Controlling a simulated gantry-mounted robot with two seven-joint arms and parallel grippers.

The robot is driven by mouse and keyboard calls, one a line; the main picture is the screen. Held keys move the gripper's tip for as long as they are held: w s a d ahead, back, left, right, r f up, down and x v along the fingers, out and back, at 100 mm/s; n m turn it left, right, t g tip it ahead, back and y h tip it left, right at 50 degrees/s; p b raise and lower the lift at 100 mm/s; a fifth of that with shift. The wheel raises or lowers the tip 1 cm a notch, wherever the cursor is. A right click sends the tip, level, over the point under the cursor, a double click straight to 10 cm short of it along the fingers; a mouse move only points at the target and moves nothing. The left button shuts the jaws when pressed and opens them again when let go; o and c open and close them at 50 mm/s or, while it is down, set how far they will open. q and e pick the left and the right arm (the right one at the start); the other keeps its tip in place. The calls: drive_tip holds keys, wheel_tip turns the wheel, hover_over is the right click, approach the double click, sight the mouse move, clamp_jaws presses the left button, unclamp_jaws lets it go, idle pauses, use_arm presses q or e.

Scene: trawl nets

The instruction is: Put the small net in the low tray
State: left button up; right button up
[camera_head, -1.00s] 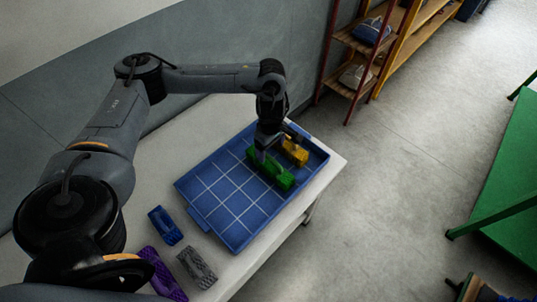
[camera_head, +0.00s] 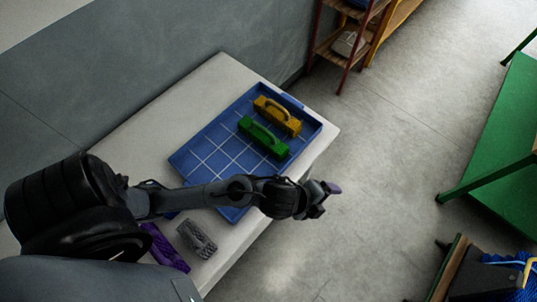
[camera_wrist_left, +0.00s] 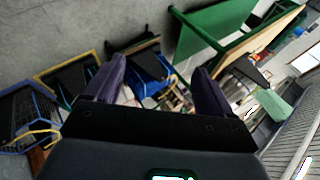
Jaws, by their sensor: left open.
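My left gripper (camera_head: 328,188) is stretched out to the right, past the table edge and over the grey floor. Its two dark purple fingers are apart in the left wrist view (camera_wrist_left: 158,80), with nothing between them. Beyond them, some way off, blue netting-like material (camera_wrist_left: 152,68) shows. Blue netting (camera_head: 497,277) also lies in a dark container at the lower right of the head view. I cannot tell for sure which piece is the small net. A shallow blue tray (camera_head: 192,163) with a white grid lies on the table; my arm covers its near part. My right gripper is not in view.
A green handled block (camera_head: 263,140) and a yellow one (camera_head: 277,115) sit in the blue tray. Purple (camera_head: 163,248) and grey (camera_head: 197,240) pieces lie on the pale table (camera_head: 190,90). A green table (camera_head: 500,130) stands right. A yellow-rimmed bin (camera_wrist_left: 68,72) shows in the wrist view.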

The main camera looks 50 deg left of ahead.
use_arm(q)
drive_tip(key=s+a+f+n+g+y, duration=0.2)
drive_tip(key=s+a+f+n+g, duration=0.2)
drive_tip(key=s+a+n, duration=0.8)
drive_tip(key=n, duration=0.4)
drive_tip(key=shift+s+f+y, duration=0.3)
drive_tip(key=shift+y, duration=0.1)
drive_tip(key=shift+r, duration=0.1)
